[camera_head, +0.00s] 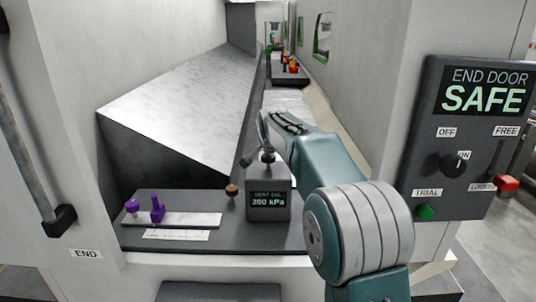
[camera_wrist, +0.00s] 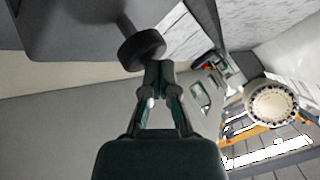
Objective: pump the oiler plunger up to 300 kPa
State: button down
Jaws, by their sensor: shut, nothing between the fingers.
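The oiler is a grey box (camera_head: 268,208) on the dark ledge, with a lit display on its front. The display shows a number in kPa; its first digits are too small to read surely. The plunger (camera_head: 267,156) rises from its top, partly hidden by my gripper. In the wrist view a dark round knob (camera_wrist: 141,48) on a stem shows close to the fingertips. My gripper (camera_head: 264,130) is just above the plunger, shut and empty. Its fingertips (camera_wrist: 159,75) are by the knob's edge; I cannot tell whether they touch it.
A brown knob (camera_head: 232,190) stands left of the oiler. Purple pieces (camera_head: 157,208) stand on a white plate further left. The panel at right has a SAFE display (camera_head: 483,97), a dial and a green button (camera_head: 424,211). Machine walls flank the narrow opening.

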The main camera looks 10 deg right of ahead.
aim_at(268, 156)
jog(key=shift+f, duration=0.6)
dwell(0.5)
jog(key=shift+r, duration=1.6)
jog(key=shift+r, duration=2.5)
